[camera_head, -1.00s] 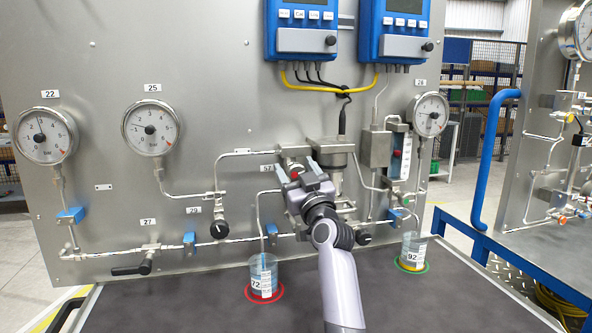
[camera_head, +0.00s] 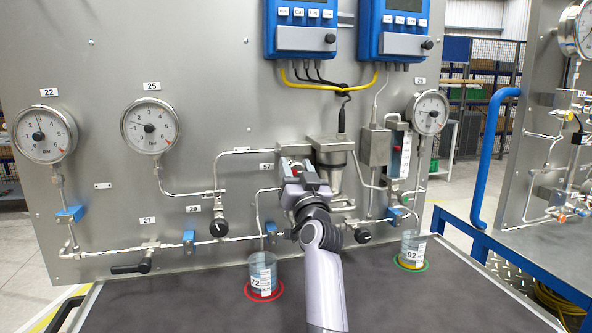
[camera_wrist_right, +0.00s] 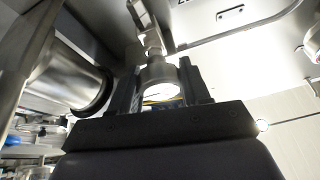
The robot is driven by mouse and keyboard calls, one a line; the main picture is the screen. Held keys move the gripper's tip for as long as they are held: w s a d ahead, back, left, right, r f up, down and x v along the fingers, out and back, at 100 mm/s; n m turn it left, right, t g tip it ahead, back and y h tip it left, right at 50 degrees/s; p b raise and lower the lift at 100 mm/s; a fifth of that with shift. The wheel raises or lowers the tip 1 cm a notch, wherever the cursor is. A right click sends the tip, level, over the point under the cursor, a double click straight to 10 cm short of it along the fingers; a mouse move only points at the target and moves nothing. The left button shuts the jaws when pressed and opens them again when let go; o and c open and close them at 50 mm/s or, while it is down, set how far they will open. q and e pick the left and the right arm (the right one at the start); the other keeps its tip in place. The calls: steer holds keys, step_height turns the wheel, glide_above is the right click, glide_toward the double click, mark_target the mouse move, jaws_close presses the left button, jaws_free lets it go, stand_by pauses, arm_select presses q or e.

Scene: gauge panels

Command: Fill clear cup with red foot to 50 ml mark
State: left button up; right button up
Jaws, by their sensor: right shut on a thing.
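The clear cup with the red foot (camera_head: 263,272), labelled 72, stands upright on the dark bench below a thin vertical outlet tube. I cannot read its liquid level against any mark. My right gripper (camera_head: 303,177) is at the panel, up and to the right of the cup. In the right wrist view its two dark fingers (camera_wrist_right: 158,92) are shut around a round metal valve knob (camera_wrist_right: 158,72). In the head view the gripper and wrist hide most of that knob. My left gripper is not in view.
A second clear cup (camera_head: 412,249), labelled 92, stands on a green ring at the right. Round gauges (camera_head: 151,127), pipes and a black lever valve (camera_head: 132,268) stick out from the panel. A blue handrail (camera_head: 488,160) is at the right. The bench front left is clear.

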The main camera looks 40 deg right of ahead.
mark_target(297, 173)
steer(key=o, duration=1)
steer(key=shift+a, duration=0.1)
steer(key=b+v, duration=0.1)
steer(key=v, duration=0.5)
steer(key=shift+s+f+b, duration=0.1)
steer(key=shift+b, duration=0.25)
steer(key=shift+s+a+f, duration=0.1)
steer(key=shift+s+a, duration=0.15)
steer(key=shift+s, duration=0.1)
